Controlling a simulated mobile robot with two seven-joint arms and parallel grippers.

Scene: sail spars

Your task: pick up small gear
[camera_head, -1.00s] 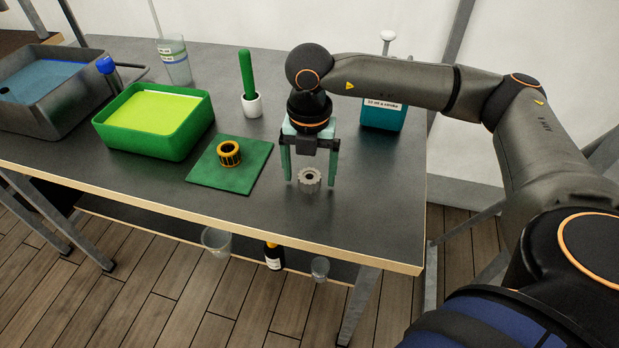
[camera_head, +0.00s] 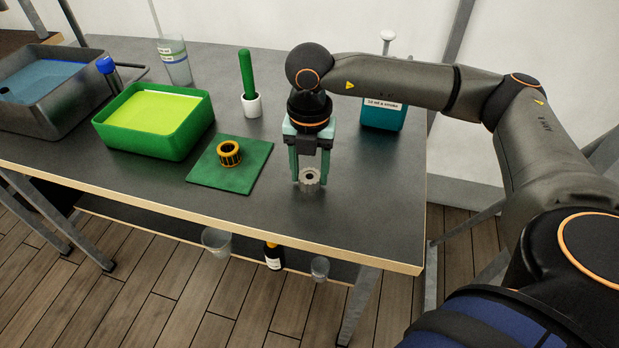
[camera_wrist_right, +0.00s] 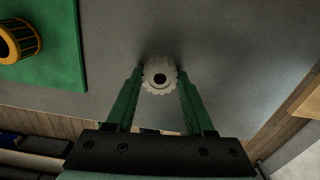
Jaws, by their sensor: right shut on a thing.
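The small grey toothed gear (camera_head: 310,183) stands on the dark table near its front edge, its round hole facing up. My right gripper (camera_head: 310,178) points straight down over it, with its green fingers shut on the gear's two sides. In the right wrist view the gear (camera_wrist_right: 159,77) sits between the tips of the two fingers (camera_wrist_right: 160,88). I cannot see any clear gap under the gear. My left gripper is not in view.
A yellow-black ring gear (camera_head: 229,153) sits on a green mat (camera_head: 220,180) to the left. A green tray (camera_head: 125,137), a white cup with a green stick (camera_head: 251,104) and a teal container (camera_head: 383,116) stand farther back. The table's front edge (camera_head: 300,244) is close.

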